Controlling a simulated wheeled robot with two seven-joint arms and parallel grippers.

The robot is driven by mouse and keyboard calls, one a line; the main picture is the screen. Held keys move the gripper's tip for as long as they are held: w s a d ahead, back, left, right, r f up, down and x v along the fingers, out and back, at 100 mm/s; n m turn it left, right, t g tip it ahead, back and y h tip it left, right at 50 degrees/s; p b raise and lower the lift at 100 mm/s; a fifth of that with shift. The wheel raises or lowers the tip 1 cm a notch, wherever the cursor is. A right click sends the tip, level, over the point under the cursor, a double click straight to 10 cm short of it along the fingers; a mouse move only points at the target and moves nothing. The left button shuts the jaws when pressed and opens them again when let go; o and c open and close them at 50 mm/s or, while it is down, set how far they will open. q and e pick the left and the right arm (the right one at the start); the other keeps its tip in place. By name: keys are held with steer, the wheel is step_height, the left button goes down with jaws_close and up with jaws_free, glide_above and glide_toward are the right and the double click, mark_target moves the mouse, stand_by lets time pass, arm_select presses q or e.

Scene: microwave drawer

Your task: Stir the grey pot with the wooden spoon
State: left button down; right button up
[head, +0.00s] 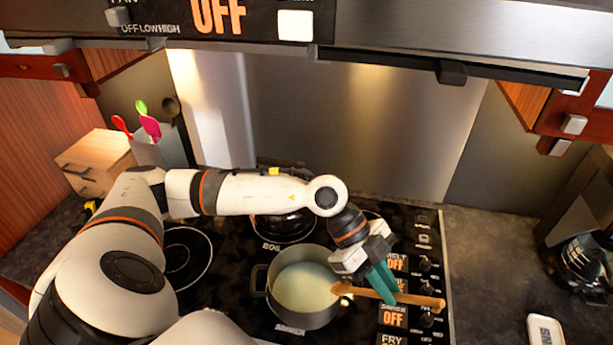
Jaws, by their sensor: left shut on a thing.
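The grey pot (287,311) stands on the black stove top (231,279) in the lower middle of the head view. It holds a pale, creamy liquid. The wooden spoon (420,299) lies nearly level, its handle pointing right over the control strip. Its bowl end is at the pot's right side, over the rim or liquid; I cannot tell how deep it is. My left gripper (388,288), with teal fingers, is shut on the spoon's handle just right of the pot. My right gripper is out of view.
A dark pot (284,228) sits on a rear burner, partly behind my left arm. A utensil holder (172,148) and a wooden box (93,160) stand at the back left. A coffee maker (583,262) is at the right. The range hood hangs above. The right counter has free room.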

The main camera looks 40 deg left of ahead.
arm_select(q)
steer(key=shift+r, duration=2.5)
